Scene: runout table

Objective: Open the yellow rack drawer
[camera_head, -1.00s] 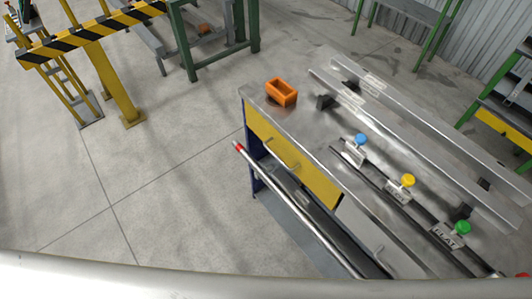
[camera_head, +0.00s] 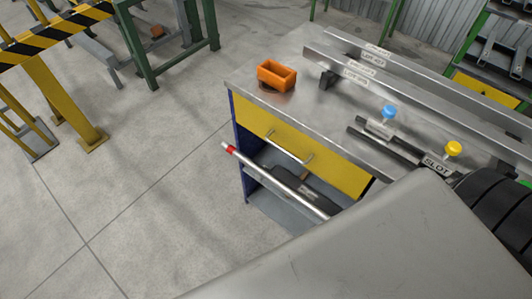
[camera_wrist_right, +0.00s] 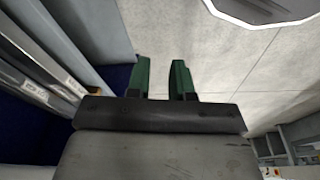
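The yellow drawer front (camera_head: 335,170) with its bar handle (camera_head: 290,149) is under the left end of the steel runout table (camera_head: 300,104) in the head view. The drawer looks shut, its front close under the tabletop edge. A large grey link of my arm covers the lower right and hides the front beyond the drawer's right end. My right gripper (camera_wrist_right: 161,78) shows in the right wrist view with its two green fingers apart and nothing between them. No handle shows between them. My left gripper is not in view.
A bar with a red end (camera_head: 230,149) sticks out below the drawer at the table's front. An orange bin (camera_head: 277,75) sits on the tabletop's left corner. Concrete floor to the left (camera_head: 140,190) is clear. A striped barrier (camera_head: 60,30) stands farther left.

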